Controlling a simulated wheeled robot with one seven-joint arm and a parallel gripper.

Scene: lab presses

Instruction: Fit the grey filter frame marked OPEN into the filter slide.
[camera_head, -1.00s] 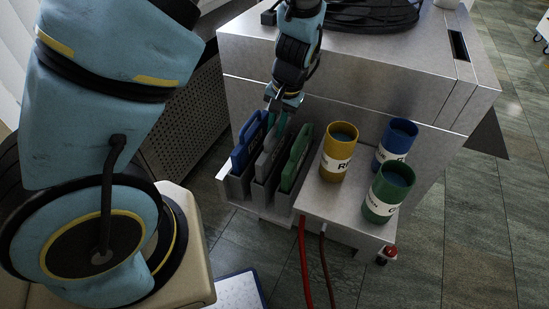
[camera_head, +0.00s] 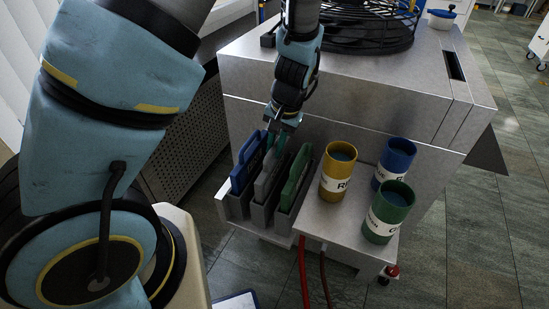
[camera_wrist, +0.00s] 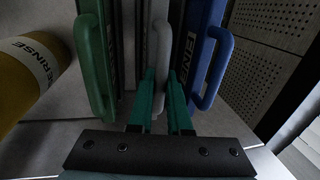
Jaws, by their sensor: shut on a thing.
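The grey filter frame (camera_head: 266,181) stands upright in the middle slot of a grey rack (camera_head: 259,216), between a blue frame (camera_head: 246,164) and a green frame (camera_head: 296,178). My gripper (camera_head: 280,146) reaches down from above and is shut on the grey frame's handle. In the wrist view, the green fingers (camera_wrist: 160,92) close around the grey handle (camera_wrist: 158,50), with the green frame (camera_wrist: 92,62) to the left and the blue frame (camera_wrist: 207,58) to the right. No OPEN marking is readable. I cannot pick out the filter slide.
Yellow (camera_head: 337,172), blue (camera_head: 394,162) and green (camera_head: 388,213) cans stand on the metal shelf (camera_head: 317,217) right of the rack. A metal cabinet (camera_head: 340,85) with a black round guard (camera_head: 365,25) on top rises behind. Red hoses hang below.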

